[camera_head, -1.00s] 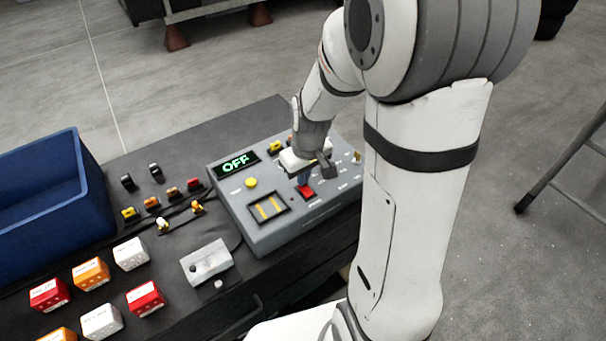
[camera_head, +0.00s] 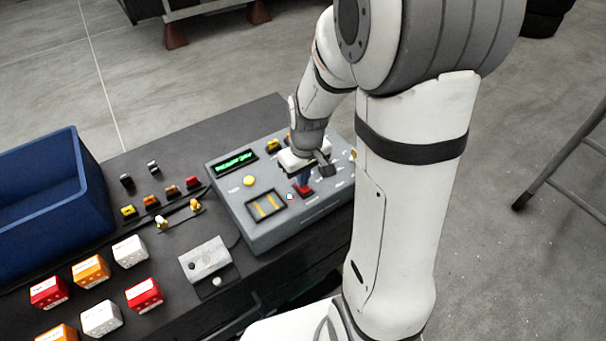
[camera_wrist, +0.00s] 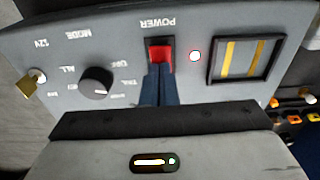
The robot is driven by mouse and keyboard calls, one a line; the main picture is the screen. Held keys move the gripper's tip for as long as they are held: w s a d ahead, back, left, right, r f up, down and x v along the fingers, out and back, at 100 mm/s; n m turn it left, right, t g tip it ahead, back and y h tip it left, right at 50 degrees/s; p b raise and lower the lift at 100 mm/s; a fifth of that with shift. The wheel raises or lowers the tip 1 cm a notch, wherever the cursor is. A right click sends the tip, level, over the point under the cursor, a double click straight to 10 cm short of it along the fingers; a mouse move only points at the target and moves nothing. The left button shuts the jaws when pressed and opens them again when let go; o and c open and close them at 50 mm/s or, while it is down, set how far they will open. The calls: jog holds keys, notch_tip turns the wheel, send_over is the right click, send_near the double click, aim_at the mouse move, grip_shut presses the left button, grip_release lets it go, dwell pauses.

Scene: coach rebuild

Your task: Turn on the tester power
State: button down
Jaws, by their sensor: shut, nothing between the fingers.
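The grey tester (camera_head: 262,225) stands on the dark bench. Its display (camera_head: 234,163) shows a line of small green text, too small to read. The red power switch (camera_head: 303,191) is near its front edge; in the wrist view the switch (camera_wrist: 160,52) sits under the label POWER. A small lamp (camera_wrist: 195,56) beside the switch glows whitish; it also shows in the head view. My gripper (camera_wrist: 158,70) is shut and empty, pointing down, its blue fingertips at the switch and covering part of it. Whether they touch or press it I cannot tell.
A mode knob (camera_wrist: 96,82) and a brass-coloured part (camera_wrist: 30,84) are on the tester beside the switch. A blue bin (camera_head: 50,200) stands at the left. Several red, orange and white blocks, small connectors and a grey box (camera_head: 206,260) lie on the bench.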

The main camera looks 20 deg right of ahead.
jog(key=shift+r, duration=0.1)
jog(key=shift+r+p, duration=0.35)
notch_tip(320, 180, up, 13)
jog(key=w+p, duration=0.1)
jog(key=w, duration=0.1)
jog(key=shift+a, duration=0.3)
jog(key=s+a+r+m+t, duration=0.1)
jog(key=s+r+m+t, duration=0.1)
jog(key=s, duration=1.3)
jog(key=shift+r+m, duration=0.35)
jog(key=shift+m, duration=0.25)
jog(key=shift+s, duration=0.1)
